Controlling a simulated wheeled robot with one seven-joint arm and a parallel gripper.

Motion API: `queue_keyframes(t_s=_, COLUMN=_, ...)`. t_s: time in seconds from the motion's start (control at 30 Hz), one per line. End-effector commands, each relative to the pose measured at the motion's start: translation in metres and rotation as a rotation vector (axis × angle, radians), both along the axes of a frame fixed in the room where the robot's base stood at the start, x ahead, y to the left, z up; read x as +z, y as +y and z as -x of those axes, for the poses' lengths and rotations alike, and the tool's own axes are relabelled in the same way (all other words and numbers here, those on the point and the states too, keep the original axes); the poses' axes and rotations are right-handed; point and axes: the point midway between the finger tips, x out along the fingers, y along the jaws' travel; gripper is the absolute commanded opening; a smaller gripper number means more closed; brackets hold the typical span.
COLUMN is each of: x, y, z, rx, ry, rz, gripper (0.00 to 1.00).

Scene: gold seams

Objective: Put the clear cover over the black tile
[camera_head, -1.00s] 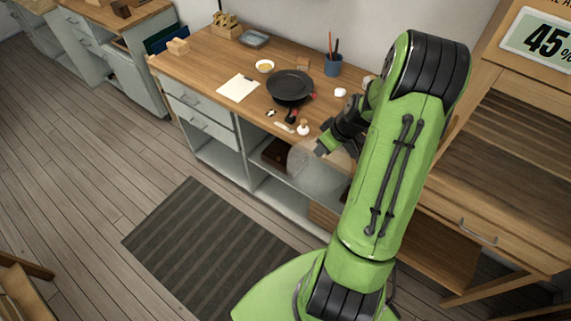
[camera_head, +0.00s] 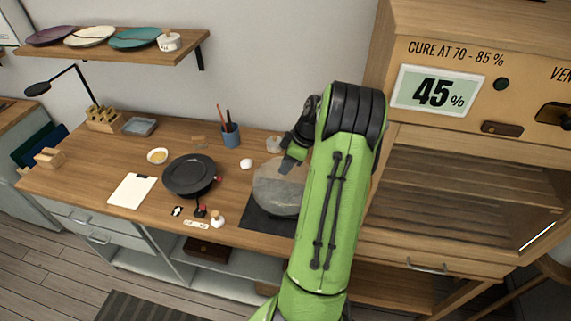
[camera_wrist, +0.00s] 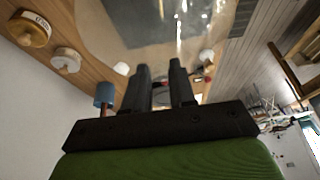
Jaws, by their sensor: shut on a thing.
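The clear cover (camera_head: 277,190) is a large see-through dome, seen at the right end of the desk. My gripper (camera_head: 291,163) is shut on it at its upper side, mostly hidden by my arm. The black tile (camera_head: 257,219) is a dark square lying flat near the desk's front edge; the cover overlaps its back part in the head view. In the wrist view the cover (camera_wrist: 110,30) fills the top beyond my gripper (camera_wrist: 162,68), and the dark tile (camera_wrist: 180,22) shows through it. I cannot tell whether the cover touches the tile or desk.
Left of the cover are a black pan-like dish (camera_head: 189,176), a white egg-like object (camera_head: 246,164) and a small wooden-topped stamp (camera_head: 217,219). A blue cup (camera_head: 230,135) with sticks and a pale jar (camera_head: 273,145) stand behind. A tall wooden cabinet (camera_head: 440,200) bounds the right.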

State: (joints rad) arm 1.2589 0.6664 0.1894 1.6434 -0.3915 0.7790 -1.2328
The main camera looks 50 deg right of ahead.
Motion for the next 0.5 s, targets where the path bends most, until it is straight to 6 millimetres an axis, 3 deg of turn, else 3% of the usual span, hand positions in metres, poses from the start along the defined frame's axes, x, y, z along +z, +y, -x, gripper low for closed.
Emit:
queue_keyframes(t_s=0.17, x=-0.010, y=0.001, z=0.000, rx=-0.001, ry=0.001, rz=-0.001, gripper=0.00)
queue_keyframes(t_s=0.5, x=-0.050, y=0.001, z=0.000, rx=0.000, ry=-0.001, rz=-0.001, gripper=0.00)
